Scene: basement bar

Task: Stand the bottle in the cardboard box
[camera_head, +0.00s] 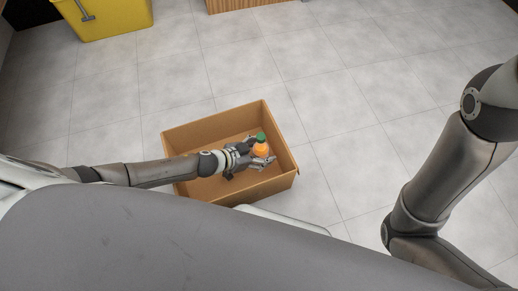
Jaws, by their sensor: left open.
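The cardboard box (212,115) sits open on the floor in front of me, near the middle of the head view. An orange bottle (260,151) with a green cap stands upright inside it, towards the right side. My left gripper (260,152) reaches into the box from the left. It is open, with its fingers on either side of the bottle. I cannot tell whether a finger touches it. The bottle's base is partly hidden by the gripper. My right arm shows at the right, but its gripper is out of view.
A yellow container (112,20) stands at the back left. The edge of a wooden piece (240,4) shows at the top. The grey tiled floor (340,90) is clear behind and to the right of the box.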

